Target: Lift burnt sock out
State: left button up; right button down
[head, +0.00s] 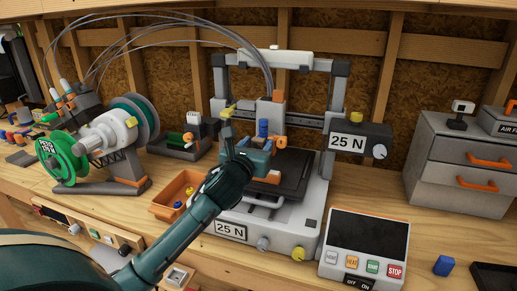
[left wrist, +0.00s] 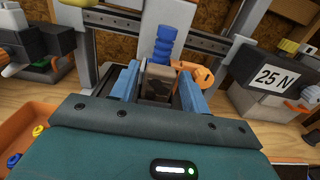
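The burnt sock (left wrist: 158,84) shows in the left wrist view as a small brown block with dark patches. In the head view my left gripper (head: 264,160) is at the printer's print head, above the dark bed (head: 293,172), and hides the sock. A blue ribbed part (left wrist: 163,48) rises just behind the sock, and an orange duct (left wrist: 205,74) is at its right. My right gripper is not in view.
The white printer frame (head: 336,95) surrounds the gripper. An orange bin (head: 165,207) stands left of the printer, with small parts in it. A green spool (head: 62,158) stands at left.

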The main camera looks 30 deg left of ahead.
pick_arm(q)
jog(key=c, duration=0.7)
jog(key=shift+r, duration=0.15)
jog(key=shift+c, duration=0.2)
notch_tip(320, 180, up, 10)
jog(key=shift+f+p, duration=0.2)
jog(key=shift+p, duration=0.25)
